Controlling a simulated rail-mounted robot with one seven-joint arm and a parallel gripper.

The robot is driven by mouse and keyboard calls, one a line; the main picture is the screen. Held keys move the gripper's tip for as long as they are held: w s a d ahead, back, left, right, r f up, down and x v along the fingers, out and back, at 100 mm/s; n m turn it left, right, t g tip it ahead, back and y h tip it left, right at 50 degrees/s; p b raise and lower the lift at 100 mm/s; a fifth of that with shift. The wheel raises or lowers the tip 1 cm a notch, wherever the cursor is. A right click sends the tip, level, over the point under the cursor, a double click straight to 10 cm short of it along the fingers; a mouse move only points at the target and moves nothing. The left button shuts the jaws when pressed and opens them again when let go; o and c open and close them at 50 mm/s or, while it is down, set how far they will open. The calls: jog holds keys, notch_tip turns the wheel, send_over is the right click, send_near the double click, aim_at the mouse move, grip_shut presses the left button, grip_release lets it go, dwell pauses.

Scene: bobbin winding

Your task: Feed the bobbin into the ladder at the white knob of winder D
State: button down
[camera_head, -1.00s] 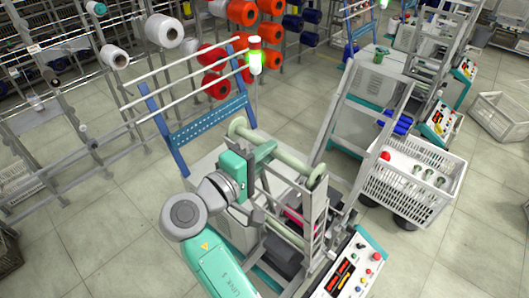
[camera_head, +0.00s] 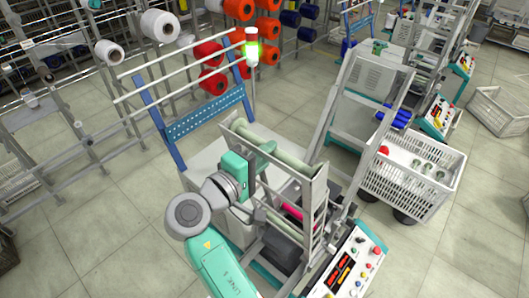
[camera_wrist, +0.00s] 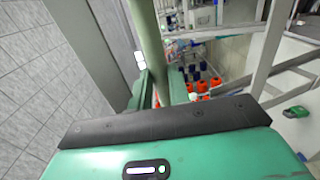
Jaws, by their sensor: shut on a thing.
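A long pale green bobbin (camera_head: 286,157) lies across the top of the near winder, between the ladder's two grey side rails (camera_head: 313,195). Its ends are close to the rails, and I cannot tell whether they touch. My green gripper (camera_head: 262,153) is shut on the bobbin's middle. In the wrist view the bobbin (camera_wrist: 146,40) runs up between my green jaws (camera_wrist: 158,90). I cannot make out a white knob or a winder letter. My wrist and arm hide part of the winder's left side.
A control panel (camera_head: 348,268) with buttons and red displays stands at the winder's front right. A white crate (camera_head: 410,178) with several spools stands to the right. Open floor lies left.

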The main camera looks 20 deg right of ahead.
jog(key=shift+d+f+b, duration=0.1)
jog(key=shift+f+b, duration=0.25)
jog(key=shift+f, duration=0.45)
jog(key=shift+w+d+f+b, duration=0.1)
jog(key=shift+d+f+b, duration=0.1)
jog(key=shift+f+b, duration=0.65)
jog(key=shift+w+d+f+b, duration=0.2)
jog(key=shift+f+b, duration=0.3)
jog(key=shift+f, duration=0.6)
jog(key=shift+w+d+f+b, duration=0.1)
jog(key=shift+d+f+b, duration=0.1)
jog(key=shift+f+b, duration=0.65)
jog(key=shift+f, duration=0.2)
jog(key=f+b, duration=0.1)
jog(key=f, duration=0.1)
jog(key=f+b, duration=0.1)
jog(key=f, duration=0.1)
jog(key=shift+w+d+b, duration=0.15)
jog(key=shift+d+b, duration=0.15)
jog(key=shift+d, duration=0.05)
jog(key=c, duration=0.9)
grip_release()
